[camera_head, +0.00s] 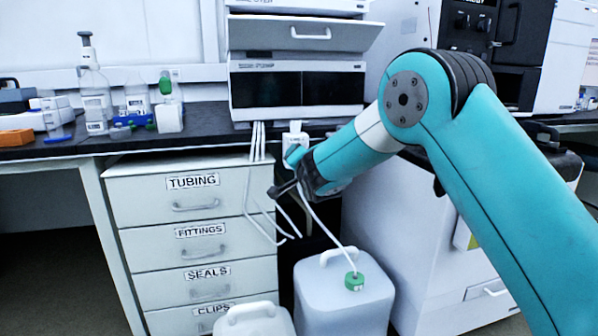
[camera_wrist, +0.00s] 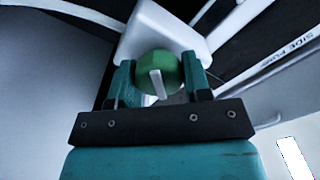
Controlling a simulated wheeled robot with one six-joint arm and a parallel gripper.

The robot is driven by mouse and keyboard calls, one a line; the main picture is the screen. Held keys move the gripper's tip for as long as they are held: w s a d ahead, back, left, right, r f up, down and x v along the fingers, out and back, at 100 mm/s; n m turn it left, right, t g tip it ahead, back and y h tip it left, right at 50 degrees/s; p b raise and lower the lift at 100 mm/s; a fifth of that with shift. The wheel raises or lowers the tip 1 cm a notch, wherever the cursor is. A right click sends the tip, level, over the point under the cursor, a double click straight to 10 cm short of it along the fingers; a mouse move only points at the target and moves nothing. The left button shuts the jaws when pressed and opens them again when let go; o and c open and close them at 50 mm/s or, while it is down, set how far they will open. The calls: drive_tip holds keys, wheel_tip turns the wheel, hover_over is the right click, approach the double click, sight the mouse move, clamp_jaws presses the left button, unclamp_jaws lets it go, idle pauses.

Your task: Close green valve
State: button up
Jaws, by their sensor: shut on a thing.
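The green valve (camera_wrist: 160,72) is a round green knob with a white bar across its face, on a white block (camera_wrist: 160,30) in the wrist view. My gripper (camera_wrist: 158,82) has one finger on each side of the knob and is shut on it. The white bar points nearly along the gripper's length, slightly tilted. In the head view my gripper (camera_head: 283,172) is at the bench's front edge, below the stacked instruments. The knob is hidden there behind my gripper, and part of the white block (camera_head: 295,134) shows above it.
White tubes (camera_head: 255,175) hang beside my gripper. Below stand a white container with a green cap (camera_head: 355,281) and another white container (camera_head: 254,318). A labelled drawer cabinet (camera_head: 195,230) is to the left. Bottles (camera_head: 95,90) stand on the bench (camera_head: 210,120), and instruments (camera_head: 297,90) are above.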

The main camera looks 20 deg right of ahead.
drive_tip(key=m+b, duration=0.1)
drive_tip(key=m, duration=0.1)
drive_tip(key=m+b, duration=0.1)
drive_tip(key=b, duration=0.1)
drive_tip(key=m+b, duration=0.2)
drive_tip(key=shift+d+f+m, duration=0.1)
drive_tip(key=shift+f+m, duration=0.2)
drive_tip(key=shift+f, duration=0.05)
drive_tip(key=shift+r+m+b, duration=0.1)
drive_tip(key=shift+m+b, duration=1.05)
drive_tip(key=shift+m, duration=0.35)
drive_tip(key=o, duration=0.9)
drive_tip(key=shift+c, duration=0.2)
drive_tip(key=shift+r, duration=0.1)
drive_tip(key=s+p, duration=0.1)
drive_tip(key=s, duration=1.6)
drive_tip(key=shift+s+p, duration=0.25)
drive_tip(key=shift+p, duration=0.05)
